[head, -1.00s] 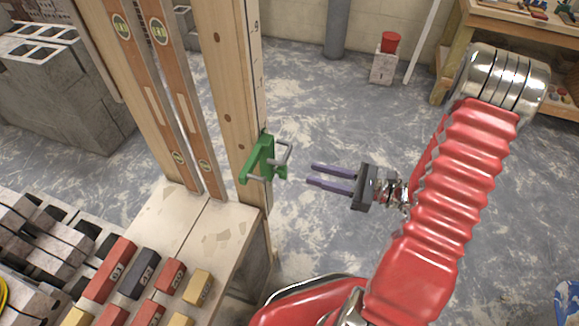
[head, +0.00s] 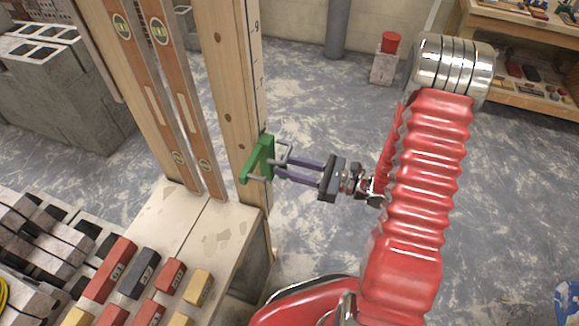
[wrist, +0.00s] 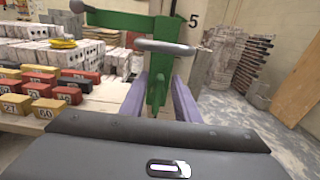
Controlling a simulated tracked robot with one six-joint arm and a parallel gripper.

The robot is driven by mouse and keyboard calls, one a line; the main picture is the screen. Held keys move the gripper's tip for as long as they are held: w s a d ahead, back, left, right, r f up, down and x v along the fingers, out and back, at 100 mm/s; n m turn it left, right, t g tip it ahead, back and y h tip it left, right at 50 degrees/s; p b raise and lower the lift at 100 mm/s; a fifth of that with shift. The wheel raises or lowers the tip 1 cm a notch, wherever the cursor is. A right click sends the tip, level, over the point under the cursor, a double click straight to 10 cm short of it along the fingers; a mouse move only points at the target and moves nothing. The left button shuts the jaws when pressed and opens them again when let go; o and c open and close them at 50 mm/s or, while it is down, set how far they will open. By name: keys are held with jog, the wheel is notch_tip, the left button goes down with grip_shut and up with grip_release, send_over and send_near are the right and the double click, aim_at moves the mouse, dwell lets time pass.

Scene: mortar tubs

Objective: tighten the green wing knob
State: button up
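The green clamp (head: 257,160) is fixed to the side of the upright wooden post (head: 228,95). It has grey metal rods. The green wing knob (wrist: 157,88) hangs at the clamp in the wrist view, between the purple fingers of my gripper (wrist: 159,95). In the head view my gripper (head: 283,169) reaches the clamp from the right, and its fingertips hide most of the knob. The fingers stand apart, one on each side of the knob, with a gap visible between them. Whether either finger touches it cannot be told.
A grey rod (wrist: 165,47) crosses just above the knob in the wrist view. Two spirit levels (head: 180,95) lean left of the post. Numbered blocks (head: 171,276) lie on the bench at lower left. The floor right of the post is open.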

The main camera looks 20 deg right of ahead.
grip_shut()
dwell(0.3)
jog(key=shift+w+d+m, duration=0.1)
jog(key=shift+m, duration=0.2)
jog(key=shift+w+d+f+m, duration=0.35)
jog(key=shift+f+m, duration=0.1)
jog(key=shift+m, duration=2.5)
jog(key=shift+w+d+f+m, duration=0.2)
jog(key=shift+w+f+m, duration=0.2)
jog(key=shift+m, duration=2.5)
jog(key=shift+w+d+f+m, duration=0.3)
jog(key=shift+f+m, duration=0.15)
jog(key=shift+m, duration=2.5)
grip_release()
jog(key=shift+a, duration=0.15)
